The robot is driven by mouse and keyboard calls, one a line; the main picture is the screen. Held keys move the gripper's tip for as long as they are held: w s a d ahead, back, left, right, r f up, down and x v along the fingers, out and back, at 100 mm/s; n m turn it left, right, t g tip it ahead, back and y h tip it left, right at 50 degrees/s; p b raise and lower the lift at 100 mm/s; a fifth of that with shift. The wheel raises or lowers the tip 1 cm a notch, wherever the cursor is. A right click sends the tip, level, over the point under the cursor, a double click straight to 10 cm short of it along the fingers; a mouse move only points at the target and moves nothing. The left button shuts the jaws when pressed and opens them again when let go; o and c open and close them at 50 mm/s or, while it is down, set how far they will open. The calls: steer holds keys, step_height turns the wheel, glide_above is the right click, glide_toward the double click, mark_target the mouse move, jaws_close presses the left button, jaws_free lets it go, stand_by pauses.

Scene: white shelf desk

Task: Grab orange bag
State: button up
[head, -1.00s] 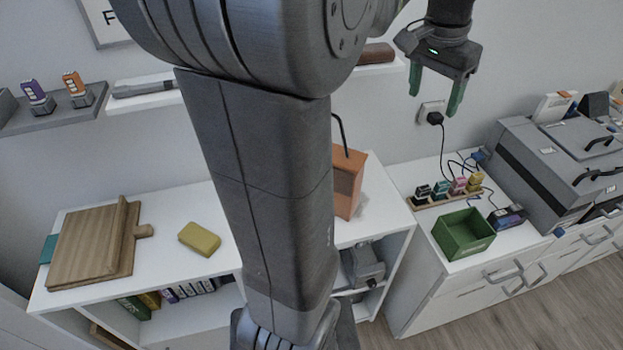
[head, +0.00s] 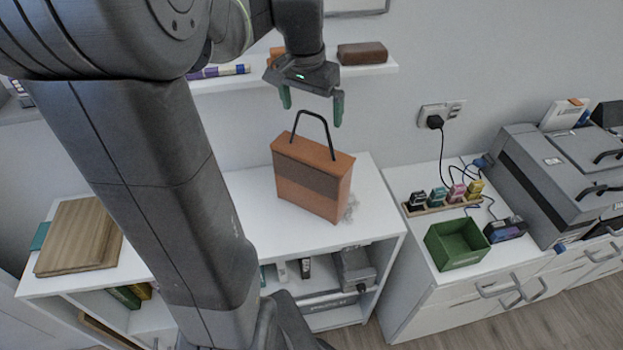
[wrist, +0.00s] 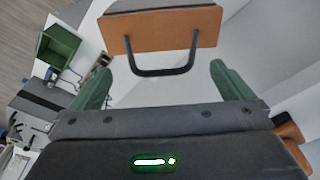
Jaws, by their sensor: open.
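The orange bag (head: 325,199) stands upright on the white shelf desk (head: 377,214), with a dark band across its front and a black handle arching up from its top. My gripper (head: 312,106) is open and empty above the bag, its green fingers pointing down just over the handle. In the wrist view, the bag (wrist: 172,28) shows at the top, with its handle lying between the directions of the two green fingertips (wrist: 161,76). I cannot tell whether the handle is within finger depth.
A wall shelf (head: 370,69) with a brown block (head: 362,53) sits behind my gripper. To the right are a green bin (head: 458,243), small colored items in a wooden rack and a grey machine (head: 560,180). A wooden board (head: 78,236) lies at left.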

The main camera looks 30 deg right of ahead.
glide_above(312, 151)
steer(key=shift+f+p, duration=0.35)
steer(key=shift+f, duration=2.55)
steer(key=c, duration=1.3)
steer(key=shift+o, duration=0.2)
steer(key=shift+r, duration=0.15)
